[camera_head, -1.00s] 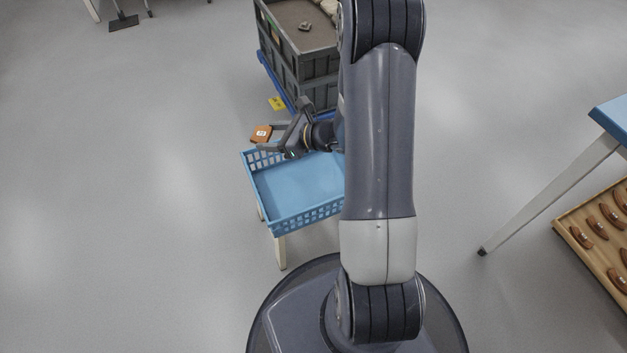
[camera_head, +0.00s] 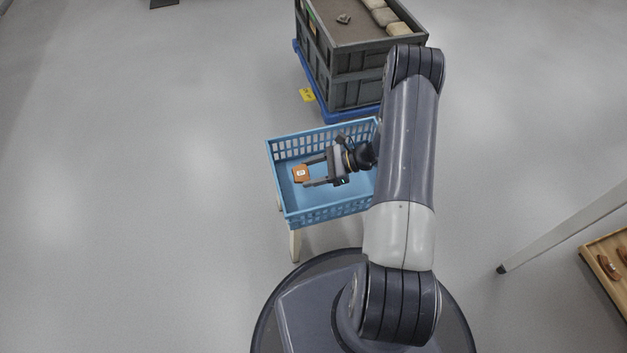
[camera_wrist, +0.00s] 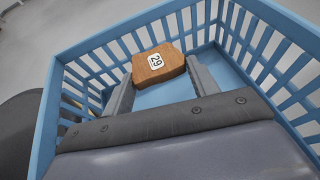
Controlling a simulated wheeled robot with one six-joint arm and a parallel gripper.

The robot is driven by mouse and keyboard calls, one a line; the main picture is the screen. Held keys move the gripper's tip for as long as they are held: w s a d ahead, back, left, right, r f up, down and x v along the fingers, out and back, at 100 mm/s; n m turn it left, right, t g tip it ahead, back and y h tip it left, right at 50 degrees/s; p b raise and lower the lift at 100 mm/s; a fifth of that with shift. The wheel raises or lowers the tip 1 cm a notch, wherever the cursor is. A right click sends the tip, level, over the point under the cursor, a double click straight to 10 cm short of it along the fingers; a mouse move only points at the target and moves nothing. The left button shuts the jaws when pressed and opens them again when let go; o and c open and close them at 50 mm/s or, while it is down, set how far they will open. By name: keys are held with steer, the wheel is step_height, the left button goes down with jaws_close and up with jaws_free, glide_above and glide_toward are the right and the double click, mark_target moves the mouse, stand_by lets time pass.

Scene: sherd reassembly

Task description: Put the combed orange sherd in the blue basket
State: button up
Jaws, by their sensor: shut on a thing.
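The orange sherd (camera_head: 301,174) has a white label, which reads 29 in the wrist view (camera_wrist: 160,70). Any combing on it is too small to tell. My gripper (camera_head: 309,174) is shut on the sherd, with one finger on each side of it. It holds the sherd over the inside of the blue basket (camera_head: 326,215), within the basket's slatted walls. In the wrist view, the basket wall (camera_wrist: 60,105) surrounds the fingers (camera_wrist: 160,85). I cannot tell whether the sherd touches the basket floor.
A grey crate (camera_head: 352,90) with pale blocks and a small fragment stands on a blue base behind the basket. A wooden tray (camera_head: 607,262) with brown sherds is at the right edge, near a pale table leg (camera_head: 560,232). The floor on the left is clear.

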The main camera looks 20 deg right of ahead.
steer(key=shift+f+b, duration=0.6)
steer(key=shift+f, duration=1.2)
steer(key=shift+f, duration=0.1)
steer(key=shift+f+b, duration=0.55)
steer(key=shift+b, duration=0.1)
steer(key=o, duration=1)
steer(key=shift+r, duration=0.1)
steer(key=shift+r+p, duration=0.5)
steer(key=shift+p, duration=0.1)
steer(key=p+v, duration=0.3)
steer(key=v, duration=0.9)
